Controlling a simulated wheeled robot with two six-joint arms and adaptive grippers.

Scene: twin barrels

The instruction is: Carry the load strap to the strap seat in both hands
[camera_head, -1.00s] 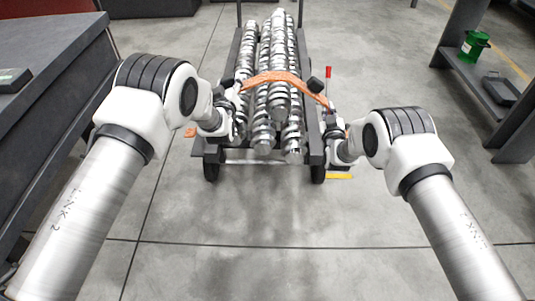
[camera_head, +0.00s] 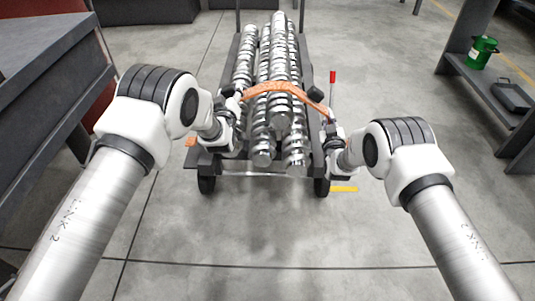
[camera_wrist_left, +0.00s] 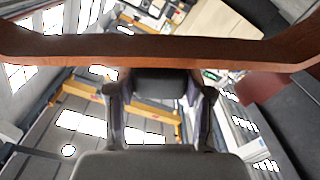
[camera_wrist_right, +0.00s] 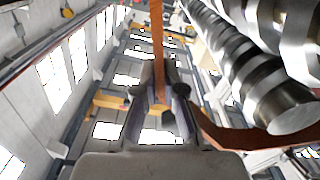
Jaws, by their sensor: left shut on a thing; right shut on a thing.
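The load strap (camera_head: 280,88) is an orange-brown band arched across the silver screw-like shafts (camera_head: 262,140). My left gripper (camera_head: 236,96) is shut on its left end, and my right gripper (camera_head: 323,106) is shut on its right end. In the left wrist view the strap (camera_wrist_left: 150,48) runs sideways just beyond the fingers (camera_wrist_left: 160,82). In the right wrist view a strap length (camera_wrist_right: 157,45) rises from between the fingers (camera_wrist_right: 160,100), and another brown length curves off to the right. I cannot tell whether the strap touches the shafts. I cannot make out the strap seat.
The shafts lie on a dark wheeled cart (camera_head: 205,161) between my arms. A red-topped post (camera_head: 332,78) stands at its right side. A dark workbench (camera_head: 45,75) is at left. A shelf at right holds a green can (camera_head: 482,50) and a black tray (camera_head: 511,96). The front floor is clear.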

